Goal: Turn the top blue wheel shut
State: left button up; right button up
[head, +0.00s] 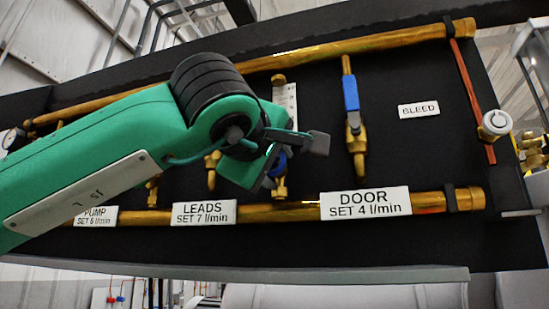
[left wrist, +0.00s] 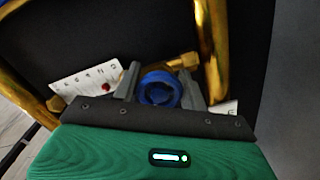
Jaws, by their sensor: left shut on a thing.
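A round blue wheel (left wrist: 160,88) sits between the two grey fingers of my left gripper (left wrist: 161,92) in the left wrist view, on a brass fitting. The fingers are shut on its sides. In the head view, my left gripper (head: 276,160) reaches in front of the black panel and mostly hides the wheel; only a bit of blue (head: 281,162) shows beside it. I cannot tell from the wheel how far it is turned. My right gripper is not in view.
A brass valve with a blue lever (head: 351,94) stands right of my gripper. Brass pipes run above (head: 370,42) and below, with LEADS (head: 203,212) and DOOR (head: 365,203) labels. A white scale (head: 291,98) is partly hidden behind my gripper. A BLEED label (head: 419,110) is at right.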

pick_arm(q)
jog(key=m+p, duration=0.3)
jog(key=m, duration=0.6)
jog(key=shift+f, duration=0.1)
jog(key=shift+m+p, duration=0.35)
jog(key=shift+m, duration=0.15)
jog(key=shift+f, duration=0.1)
jog(key=o, duration=1)
